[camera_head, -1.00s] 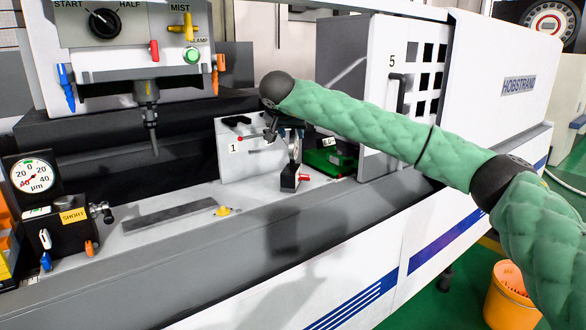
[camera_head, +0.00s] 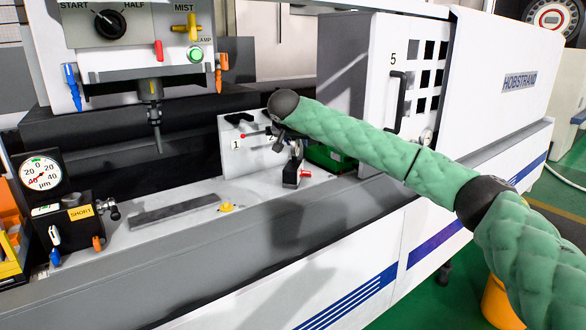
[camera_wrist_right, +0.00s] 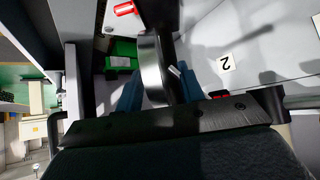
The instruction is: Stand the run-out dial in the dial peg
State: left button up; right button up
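The run-out dial (camera_wrist_right: 152,70) is a dark disc seen nearly edge-on between the blue fingertips of my right gripper (camera_wrist_right: 160,92) in the right wrist view. The fingers appear closed on its two sides. In the head view the right gripper (camera_head: 279,138) hangs under my wrist at the tray's back, and the dial is mostly hidden there. A small black block (camera_head: 291,176) with a red knob (camera_head: 305,173) stands just below the gripper; I cannot tell whether it is the dial peg or whether the dial touches it. My left gripper is not in view.
A green box (camera_head: 325,158) sits right of the black block. A µm gauge (camera_head: 40,172) stands at far left. A white machine door (camera_head: 395,80) rises close to my forearm.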

grip_shut()
dwell(1.2)
jog(key=shift+r, duration=0.2)
jog(key=shift+f, duration=0.1)
